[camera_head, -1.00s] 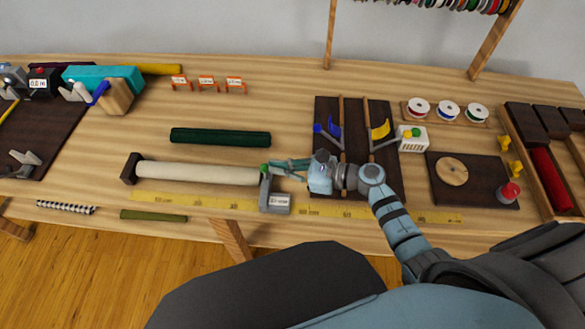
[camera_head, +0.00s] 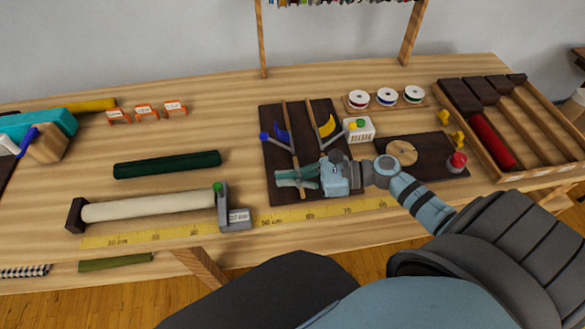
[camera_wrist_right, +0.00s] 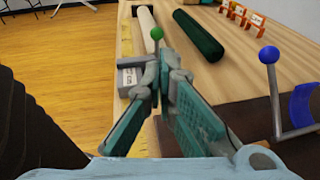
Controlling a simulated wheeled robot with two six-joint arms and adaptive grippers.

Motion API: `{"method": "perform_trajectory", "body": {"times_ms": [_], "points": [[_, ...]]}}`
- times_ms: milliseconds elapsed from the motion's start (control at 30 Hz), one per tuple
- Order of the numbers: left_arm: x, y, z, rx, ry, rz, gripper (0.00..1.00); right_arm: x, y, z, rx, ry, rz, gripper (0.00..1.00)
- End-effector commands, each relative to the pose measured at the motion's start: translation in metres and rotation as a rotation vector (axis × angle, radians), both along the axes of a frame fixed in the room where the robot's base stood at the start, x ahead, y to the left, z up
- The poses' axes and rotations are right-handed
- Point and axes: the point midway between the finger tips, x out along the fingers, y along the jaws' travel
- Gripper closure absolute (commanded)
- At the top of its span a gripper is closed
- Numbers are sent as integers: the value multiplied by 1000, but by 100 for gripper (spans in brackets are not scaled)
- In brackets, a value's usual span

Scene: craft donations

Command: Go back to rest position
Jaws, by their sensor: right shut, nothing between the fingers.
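My right gripper (camera_head: 281,180) is over the left front part of the dark board (camera_head: 267,148) with blue and yellow levers. It is empty and its fingers are closed together. In the right wrist view its teal fingers (camera_wrist_right: 157,95) fill the middle, with nothing between them. The grey stop with a green knob (camera_head: 236,217) stands to the left of the fingertips, apart from them in the head view. My left gripper does not show.
A cream roll (camera_head: 150,206) and a dark green roll (camera_head: 167,164) lie on the wooden table. A yellow ruler (camera_head: 180,234) runs along the front edge. Spools (camera_head: 386,96) and a tray with a red roll (camera_head: 491,141) are at the right.

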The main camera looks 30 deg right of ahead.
Motion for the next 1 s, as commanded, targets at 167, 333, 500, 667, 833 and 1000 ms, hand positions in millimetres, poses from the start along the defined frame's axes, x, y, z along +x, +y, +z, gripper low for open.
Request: {"method": "perform_trajectory", "body": {"times_ms": [167, 333, 500, 667, 833, 1000], "points": [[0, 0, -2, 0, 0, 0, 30, -6, -10, 3, 0, 1, -1, 100], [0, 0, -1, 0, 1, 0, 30, -6, -9, 3, 1, 0, -2, 100], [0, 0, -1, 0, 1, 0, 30, 18, -8, 26, 210, 71, -211, 100], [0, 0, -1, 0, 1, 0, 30, 47, -59, 54, 990, 412, -812, 100], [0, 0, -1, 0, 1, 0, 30, -6, -100, -7, 1785, 846, -1361, 100], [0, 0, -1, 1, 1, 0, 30, -81, -80, -58, 2230, 1118, -1763, 100]]}}
